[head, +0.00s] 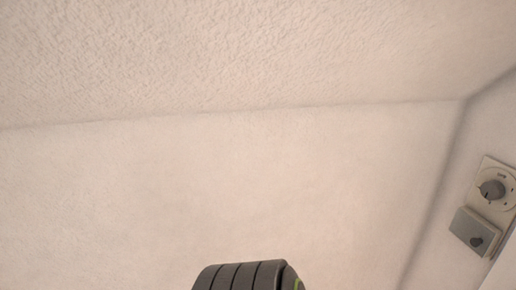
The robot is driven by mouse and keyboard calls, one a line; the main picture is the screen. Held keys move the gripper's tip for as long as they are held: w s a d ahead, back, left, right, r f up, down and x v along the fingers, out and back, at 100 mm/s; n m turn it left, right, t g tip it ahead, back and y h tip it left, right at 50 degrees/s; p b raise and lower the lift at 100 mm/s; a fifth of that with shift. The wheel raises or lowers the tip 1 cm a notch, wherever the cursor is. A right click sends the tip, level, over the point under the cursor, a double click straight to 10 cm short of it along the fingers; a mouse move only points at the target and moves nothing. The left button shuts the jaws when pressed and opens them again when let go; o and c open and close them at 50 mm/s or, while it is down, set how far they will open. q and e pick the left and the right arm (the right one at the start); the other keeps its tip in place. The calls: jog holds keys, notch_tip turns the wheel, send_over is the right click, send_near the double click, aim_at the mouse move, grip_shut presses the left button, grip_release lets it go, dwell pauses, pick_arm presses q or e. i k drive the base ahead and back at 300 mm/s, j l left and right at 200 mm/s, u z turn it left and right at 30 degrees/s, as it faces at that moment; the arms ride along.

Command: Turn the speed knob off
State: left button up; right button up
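The speed knob (491,191) is a dark grey round dial on a cream square plate (503,168) at the far right of the head view. The plate is mounted on the right-hand wall, with small dark marks around the dial that are too small to read. Part of its right side lies close to the picture's edge.
Just below the dial plate is a grey box (466,225) with a small dark knob (476,241). A pale wall (200,190) meets the sloped textured ceiling (230,50). A dark ribbed part, likely mine, shows at bottom centre.

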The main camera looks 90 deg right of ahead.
aim_at(491, 190)
jog(key=z, duration=4.3)
jog(key=i+l, duration=0.3)
